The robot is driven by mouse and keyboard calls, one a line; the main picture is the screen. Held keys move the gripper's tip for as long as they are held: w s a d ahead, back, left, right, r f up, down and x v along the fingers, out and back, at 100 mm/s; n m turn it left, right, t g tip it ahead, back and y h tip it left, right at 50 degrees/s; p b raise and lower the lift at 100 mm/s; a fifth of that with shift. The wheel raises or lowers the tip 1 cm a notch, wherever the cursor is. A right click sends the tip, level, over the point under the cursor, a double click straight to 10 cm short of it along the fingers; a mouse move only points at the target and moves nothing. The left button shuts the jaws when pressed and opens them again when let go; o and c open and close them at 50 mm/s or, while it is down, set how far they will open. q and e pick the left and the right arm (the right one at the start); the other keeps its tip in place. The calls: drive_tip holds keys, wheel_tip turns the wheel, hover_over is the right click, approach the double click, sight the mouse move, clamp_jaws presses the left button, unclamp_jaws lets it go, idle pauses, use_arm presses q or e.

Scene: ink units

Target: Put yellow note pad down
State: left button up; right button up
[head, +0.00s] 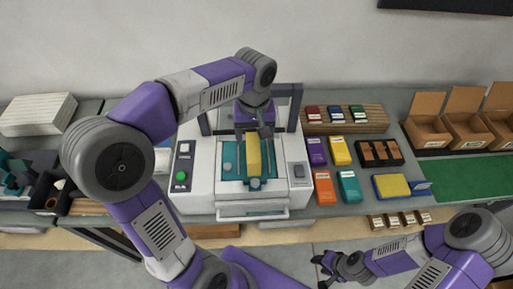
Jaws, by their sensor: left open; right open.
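A yellow block (253,158), which looks like the yellow note pad, lies upright in the picture on the teal bed (232,163) of the white machine (203,170). My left gripper (254,137) points down over its far end with fingers apart, one on each side of it. Contact between the fingers and the block cannot be made out. My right gripper (328,268) is open and empty, low in front of the bench, away from the machine.
A yellow pad in a blue open case (423,188) lies on the right. Purple (317,151), yellow (340,151), orange (325,188) and teal (349,187) packs stand beside the machine. Cardboard boxes (427,132) stand at the back right. A green mat (470,178) is clear.

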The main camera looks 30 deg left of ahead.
sight(253, 147)
use_arm(q)
drive_tip(key=f, duration=0.3)
drive_tip(key=f+b, duration=0.1)
drive_tip(key=f, duration=0.1)
drive_tip(key=shift+a+f, duration=0.3)
drive_tip(key=shift+w, duration=0.1)
drive_tip(key=c, duration=1.3)
drive_tip(key=shift+r, duration=0.15)
drive_tip(key=shift+c, duration=0.2)
